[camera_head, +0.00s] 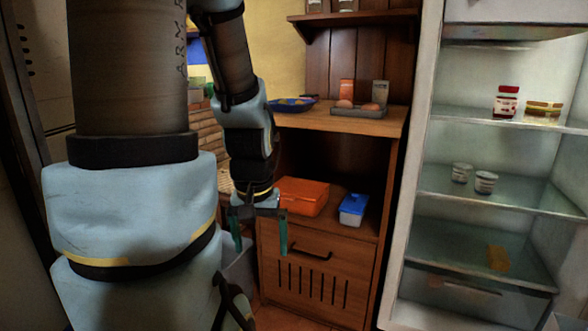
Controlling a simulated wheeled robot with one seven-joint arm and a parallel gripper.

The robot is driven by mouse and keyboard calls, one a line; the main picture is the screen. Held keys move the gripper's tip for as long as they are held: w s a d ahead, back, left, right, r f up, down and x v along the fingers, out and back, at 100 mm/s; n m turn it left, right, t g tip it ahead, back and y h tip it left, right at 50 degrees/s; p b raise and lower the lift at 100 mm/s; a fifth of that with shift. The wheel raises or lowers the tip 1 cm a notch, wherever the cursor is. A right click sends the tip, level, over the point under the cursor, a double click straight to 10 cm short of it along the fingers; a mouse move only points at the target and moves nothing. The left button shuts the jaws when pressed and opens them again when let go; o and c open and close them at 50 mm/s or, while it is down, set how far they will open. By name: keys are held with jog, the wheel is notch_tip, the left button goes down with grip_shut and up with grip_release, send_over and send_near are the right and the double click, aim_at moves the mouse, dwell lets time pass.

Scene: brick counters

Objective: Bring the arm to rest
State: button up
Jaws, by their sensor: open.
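My gripper (260,232) points downward near the middle of the view, in front of the left side of the wooden cabinet (318,268). Its two greenish fingers are apart, with nothing seen between them. My arm comes down from the top of the view and covers much of the left side, hiding what lies behind it.
An orange box (303,196) and a blue box (353,209) sit on the cabinet's shelf. A blue bowl (292,105) and a tray (359,111) with round items stand on top. An open fridge (405,240) with jars and cups is at right.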

notch_tip(320, 180, up, 26)
jog(key=p, duration=2.4)
jog(key=shift+p, duration=0.35)
